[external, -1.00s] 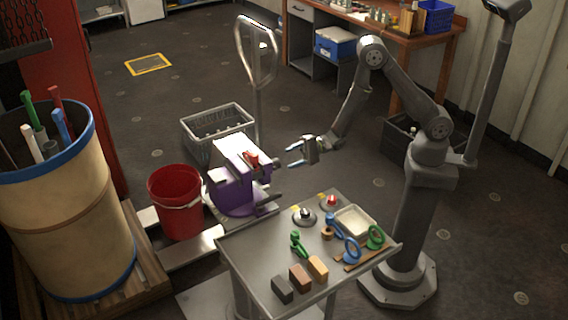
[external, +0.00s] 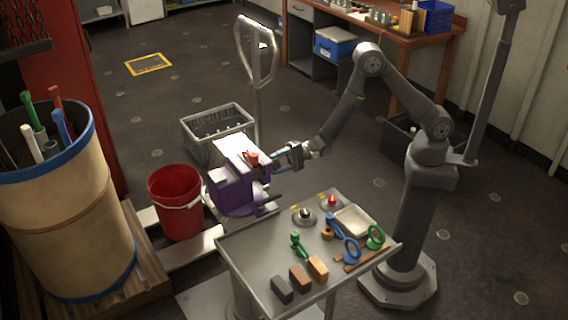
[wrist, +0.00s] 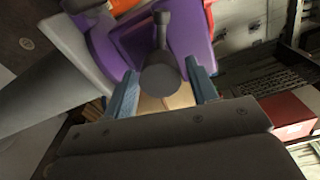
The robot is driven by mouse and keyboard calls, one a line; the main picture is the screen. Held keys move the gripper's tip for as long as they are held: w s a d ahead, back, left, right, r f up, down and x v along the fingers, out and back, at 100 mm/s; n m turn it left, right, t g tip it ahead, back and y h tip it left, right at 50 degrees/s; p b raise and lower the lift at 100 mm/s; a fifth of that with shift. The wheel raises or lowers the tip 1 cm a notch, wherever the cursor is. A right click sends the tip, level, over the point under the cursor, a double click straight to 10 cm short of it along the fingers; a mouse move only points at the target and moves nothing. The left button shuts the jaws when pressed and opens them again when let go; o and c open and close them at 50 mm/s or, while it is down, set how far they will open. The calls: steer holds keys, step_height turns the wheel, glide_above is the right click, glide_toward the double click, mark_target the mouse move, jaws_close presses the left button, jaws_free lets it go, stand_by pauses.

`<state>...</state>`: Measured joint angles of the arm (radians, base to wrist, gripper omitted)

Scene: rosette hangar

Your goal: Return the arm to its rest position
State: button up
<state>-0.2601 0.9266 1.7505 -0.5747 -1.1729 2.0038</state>
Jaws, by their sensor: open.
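My gripper (external: 279,160) is at the right side of the purple machine (external: 230,188), with its fingers pointing left at it, near the red part (external: 252,157) on top. In the wrist view, the blue fingertips of my gripper (wrist: 164,88) are spread apart. A dark round knob (wrist: 160,76) of the purple machine (wrist: 103,42) shows between them; I cannot tell whether they touch it. My arm reaches out bent from its column, above the floor behind the cart.
A metal cart (external: 252,262) with blocks, blue and green tools and a pale tray (external: 354,221) stands in front. A red bucket (external: 178,203) and grey crate (external: 217,125) are near the machine. A wooden workbench (external: 385,28) stands at the back. Open floor lies behind.

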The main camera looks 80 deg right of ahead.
steer(key=shift+n, duration=0.6)
steer(key=shift+m, duration=0.3)
steer(key=shift+m, duration=1)
steer(key=v, duration=0.4)
steer(key=shift+s+d, duration=0.3)
steer(key=shift+s+d, duration=0.1)
